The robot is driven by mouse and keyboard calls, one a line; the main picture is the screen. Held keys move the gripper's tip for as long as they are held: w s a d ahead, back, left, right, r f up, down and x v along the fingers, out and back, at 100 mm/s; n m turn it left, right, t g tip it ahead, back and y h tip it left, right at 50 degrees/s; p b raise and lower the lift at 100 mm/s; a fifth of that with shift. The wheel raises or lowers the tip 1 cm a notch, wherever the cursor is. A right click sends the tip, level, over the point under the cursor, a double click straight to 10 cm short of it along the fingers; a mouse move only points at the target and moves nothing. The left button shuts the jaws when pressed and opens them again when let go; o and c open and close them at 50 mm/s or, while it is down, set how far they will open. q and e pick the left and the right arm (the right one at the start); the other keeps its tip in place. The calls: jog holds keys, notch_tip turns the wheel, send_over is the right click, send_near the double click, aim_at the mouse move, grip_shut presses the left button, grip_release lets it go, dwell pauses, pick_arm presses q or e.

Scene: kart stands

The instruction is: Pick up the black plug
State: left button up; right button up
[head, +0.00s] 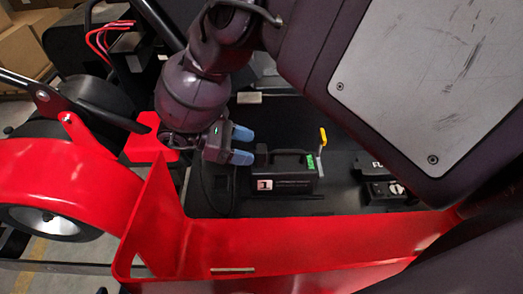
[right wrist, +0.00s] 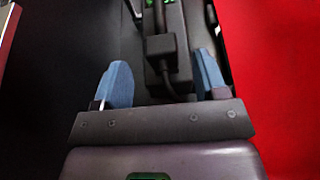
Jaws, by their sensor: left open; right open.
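The black plug (right wrist: 160,46) shows in the right wrist view, a small dark block with a black cable running from it toward me. My right gripper (right wrist: 162,72) is open, its blue fingers on either side of the cable. The plug lies just beyond the fingertips, and no contact shows. In the head view my right gripper (head: 242,146) points right, at the left end of a black case (head: 285,181) with a handle and green label. I cannot make out the plug in the head view. My left gripper is not in view.
A red kart bumper (head: 290,246) runs along the near side; a red wall (right wrist: 278,80) stands right of my right gripper in its wrist view. A yellow-tipped lever (head: 323,138) and black boxes (head: 385,190) stand right of the case. A wheel (head: 48,220) is at left.

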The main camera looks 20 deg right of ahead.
aim_at(265, 148)
jog(key=x, duration=0.1)
jog(key=p+x, duration=0.1)
jog(key=x, duration=0.1)
jog(key=p+x, duration=0.1)
jog(key=x, duration=0.1)
jog(key=shift+s+d+r, duration=0.1)
jog(key=shift+s+r, duration=0.05)
jog(key=shift+r, duration=0.15)
jog(key=shift+s+d+f, duration=0.1)
jog(key=shift+d+f, duration=0.2)
jog(key=shift+d, duration=0.15)
jog(key=c, duration=1)
